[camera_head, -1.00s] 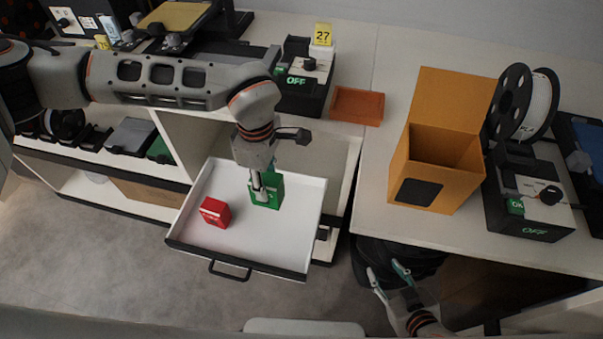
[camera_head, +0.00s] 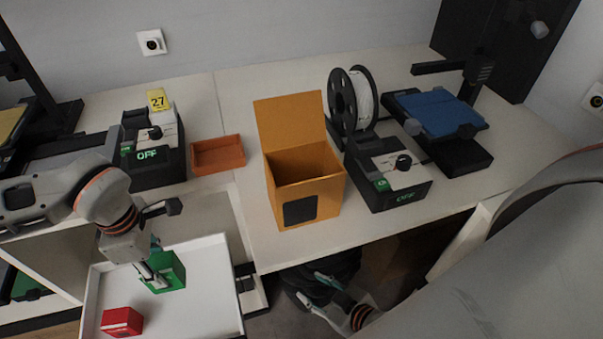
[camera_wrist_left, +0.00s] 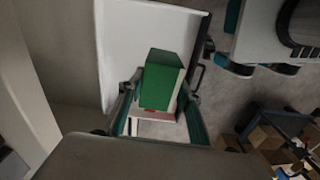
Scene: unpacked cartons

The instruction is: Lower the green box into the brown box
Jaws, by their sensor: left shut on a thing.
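The green box (camera_head: 170,272) is over the white drawer (camera_head: 205,300) at the lower left. My left gripper (camera_head: 152,278) is shut on it. In the left wrist view the green box (camera_wrist_left: 160,82) sits between the two fingers. I cannot tell whether it touches the drawer floor. The brown box (camera_head: 322,194) stands upright on the white table with its lid raised at the back and its top open. Its inside looks empty as far as I see. My right gripper (camera_head: 312,288) is below the table's front edge, with its fingers apart and nothing between them.
A red box (camera_head: 121,321) lies in the drawer near the green box. An orange tray (camera_head: 218,155) is left of the brown box. A filament spool (camera_head: 353,100) and a printer unit (camera_head: 390,173) stand close on its right. The table in front of the brown box is narrow.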

